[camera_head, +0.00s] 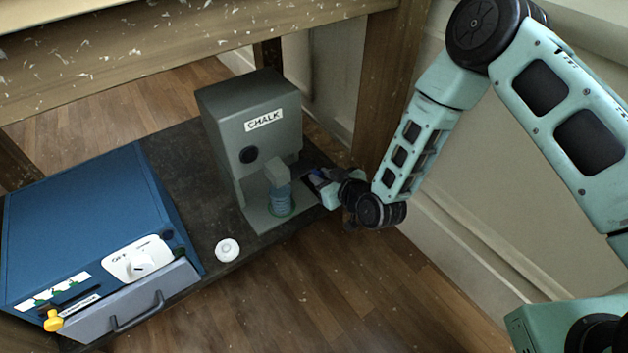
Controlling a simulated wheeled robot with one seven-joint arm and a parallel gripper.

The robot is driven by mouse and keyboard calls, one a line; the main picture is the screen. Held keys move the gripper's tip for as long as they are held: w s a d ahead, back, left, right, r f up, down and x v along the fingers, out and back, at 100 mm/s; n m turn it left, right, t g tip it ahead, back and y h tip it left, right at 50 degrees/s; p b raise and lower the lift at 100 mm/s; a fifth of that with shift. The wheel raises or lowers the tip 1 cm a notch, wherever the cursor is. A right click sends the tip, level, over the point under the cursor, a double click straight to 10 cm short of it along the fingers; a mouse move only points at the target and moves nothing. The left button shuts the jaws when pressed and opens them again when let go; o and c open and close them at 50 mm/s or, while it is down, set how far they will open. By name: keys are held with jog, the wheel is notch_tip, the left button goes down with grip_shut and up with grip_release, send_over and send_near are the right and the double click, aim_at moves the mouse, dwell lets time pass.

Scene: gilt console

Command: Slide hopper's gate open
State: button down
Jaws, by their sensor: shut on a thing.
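The hopper (225,125) is a grey box dispenser labelled CHALK, upright on the dark lower shelf. It has a round dark knob on its front and a lighter grey spout (278,172). A ribbed blue cup (280,200) stands under the spout, on the hopper's foot inside a green ring. My gripper (314,182) reaches in from the right, low beside the hopper's right side, close to the spout. It is shut on a small part there, which seems to be the gate's handle. The fingertips and the gate are too small and covered to see how far the gate is open.
A blue box (90,220) with a white dial, yellow knob and grey handled drawer stands left on the shelf (185,160). A white round piece (227,250) lies between it and the hopper. The tabletop edge (150,50) hangs above; a wooden leg (385,80) stands behind my gripper.

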jog(key=shift+w+d, duration=0.6)
jog(key=shift+d, duration=0.25)
jog(key=c, duration=1.2)
grip_release()
jog(key=shift+s, duration=0.1)
jog(key=p+v, duration=0.5)
jog(key=v, duration=1.2)
jog(key=shift+s+d+r, duration=0.1)
